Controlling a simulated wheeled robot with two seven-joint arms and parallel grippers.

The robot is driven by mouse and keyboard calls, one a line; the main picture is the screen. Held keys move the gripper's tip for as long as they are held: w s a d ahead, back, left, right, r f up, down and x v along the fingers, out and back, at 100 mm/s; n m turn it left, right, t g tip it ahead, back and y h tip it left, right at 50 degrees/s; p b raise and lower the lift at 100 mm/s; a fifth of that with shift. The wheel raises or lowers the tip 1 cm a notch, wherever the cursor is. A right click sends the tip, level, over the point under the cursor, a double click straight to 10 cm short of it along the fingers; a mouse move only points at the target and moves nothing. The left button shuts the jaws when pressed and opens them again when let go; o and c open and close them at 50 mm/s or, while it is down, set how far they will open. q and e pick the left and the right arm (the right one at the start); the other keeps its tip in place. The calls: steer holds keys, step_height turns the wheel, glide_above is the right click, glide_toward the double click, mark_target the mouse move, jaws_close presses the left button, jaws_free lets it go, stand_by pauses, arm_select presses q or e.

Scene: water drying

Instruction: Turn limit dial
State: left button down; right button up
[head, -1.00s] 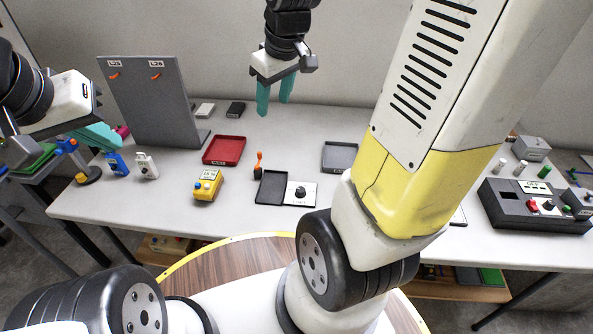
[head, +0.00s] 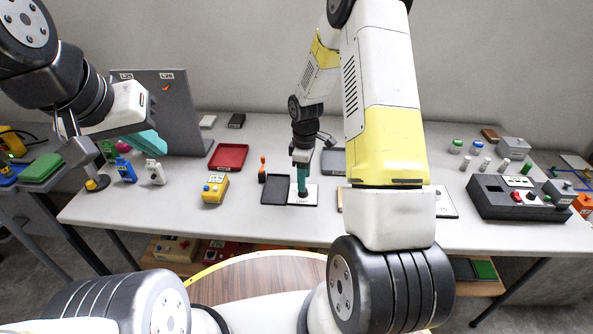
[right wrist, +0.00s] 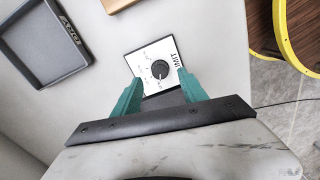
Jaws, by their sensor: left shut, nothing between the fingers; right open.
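The limit dial (right wrist: 160,69) is a round black knob with a white mark on a white plate (right wrist: 139,63) lettered "IMIT" in the right wrist view. In the head view the plate (head: 311,196) shows, but my gripper covers the knob. My right gripper (head: 301,190) points down over the plate. In the right wrist view its teal fingers (right wrist: 157,84) are apart, one toward each side of the knob, with nothing held. I cannot tell whether they touch the plate. My left gripper (head: 150,143) is shut and empty at the left, above the table's left end.
A black tray (head: 268,190) adjoins the plate's left side. A yellow control box (head: 215,189), an orange-topped stick (head: 262,170) and a red tray (head: 228,157) stand further left. A grey tray (head: 332,163) lies behind. A black console (head: 490,207) stands at the right.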

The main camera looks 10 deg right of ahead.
step_height(320, 180, down, 5)
steer(key=shift+r, duration=0.1)
steer(key=shift+c, duration=0.2)
jaws_close()
